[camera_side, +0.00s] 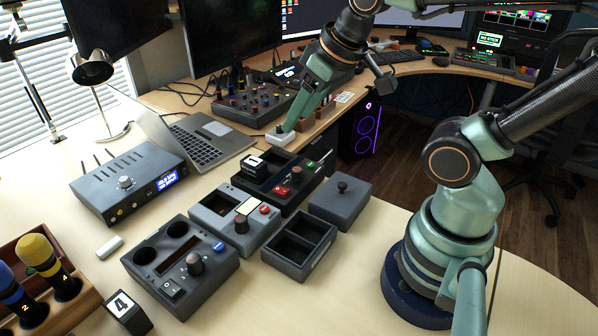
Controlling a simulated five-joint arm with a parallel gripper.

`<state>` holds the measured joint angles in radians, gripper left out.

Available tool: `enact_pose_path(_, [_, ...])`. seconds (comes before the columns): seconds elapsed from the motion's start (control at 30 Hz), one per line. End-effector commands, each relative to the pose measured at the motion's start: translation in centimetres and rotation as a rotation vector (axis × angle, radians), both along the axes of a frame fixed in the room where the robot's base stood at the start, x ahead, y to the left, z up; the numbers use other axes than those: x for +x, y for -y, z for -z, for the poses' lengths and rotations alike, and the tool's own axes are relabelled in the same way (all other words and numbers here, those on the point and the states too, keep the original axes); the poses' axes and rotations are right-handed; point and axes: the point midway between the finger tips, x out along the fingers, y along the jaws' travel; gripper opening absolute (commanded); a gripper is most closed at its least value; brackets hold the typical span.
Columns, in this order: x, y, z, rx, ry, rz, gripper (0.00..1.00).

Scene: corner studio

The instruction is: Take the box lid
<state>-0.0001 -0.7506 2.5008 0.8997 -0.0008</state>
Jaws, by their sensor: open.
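The box lid (341,203) is a dark grey slab with a small black knob on top. It lies on the pale table, just behind and to the right of a dark grey open box (318,258) with two compartments. My gripper (337,107) is open, up and behind the lid, well apart from it. I see nothing between the fingers.
A black tray (264,186) with small items and a grey control panel (209,219) stand left of the lid. A larger knob panel (160,291), a blue-display unit (130,188) and a laptop (208,141) lie further left. Bare tabletop lies in front of the lid.

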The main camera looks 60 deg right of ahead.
Motion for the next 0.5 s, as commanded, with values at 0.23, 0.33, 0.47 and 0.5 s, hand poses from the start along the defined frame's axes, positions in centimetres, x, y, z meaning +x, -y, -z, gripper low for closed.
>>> enact_pose_path(0.23, [0.0, 0.0, 0.0, 0.0, -0.001, -0.001, 0.61])
enact_pose_path(0.33, [0.0, 0.3, 0.2, -0.022, -0.013, -0.031, 0.61])
enact_pose_path(0.47, [-0.2, 1.5, 0.9, -0.102, -0.065, -0.156, 0.61])
enact_pose_path(0.5, [-0.3, 2.0, 1.3, -0.133, -0.089, -0.215, 0.61])
